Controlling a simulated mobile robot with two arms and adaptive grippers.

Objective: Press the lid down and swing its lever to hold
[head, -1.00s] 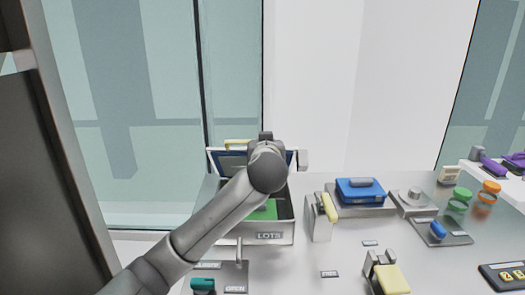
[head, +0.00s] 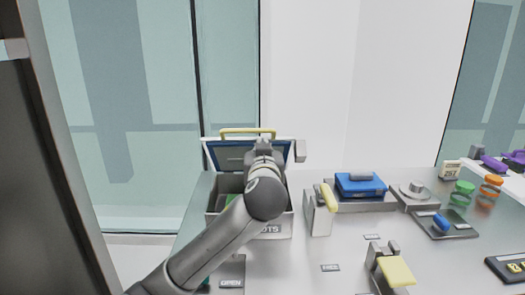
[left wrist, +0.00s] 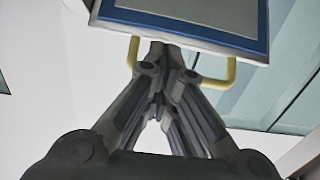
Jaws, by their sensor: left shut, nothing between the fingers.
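A grey metal bin (head: 222,219) with a partly hidden label stands at the left of the table. Its lid (head: 222,153), with a blue-edged inner face and a yellow handle (head: 247,131), is raised at the back. My left gripper (head: 263,142) is shut and empty, in front of the lid. In the left wrist view its closed fingertips (left wrist: 158,48) are at the lid's edge (left wrist: 185,32); I cannot tell whether they touch. A yellow lever (head: 329,197) stands upright on a metal bracket right of the bin. My right gripper is not in view.
A blue case (head: 360,188) lies on a grey base behind the lever. A second bracket with a yellow pad (head: 397,271) stands at the front. Green (head: 463,190) and orange (head: 490,187) pieces are at the right. Bare table lies between them.

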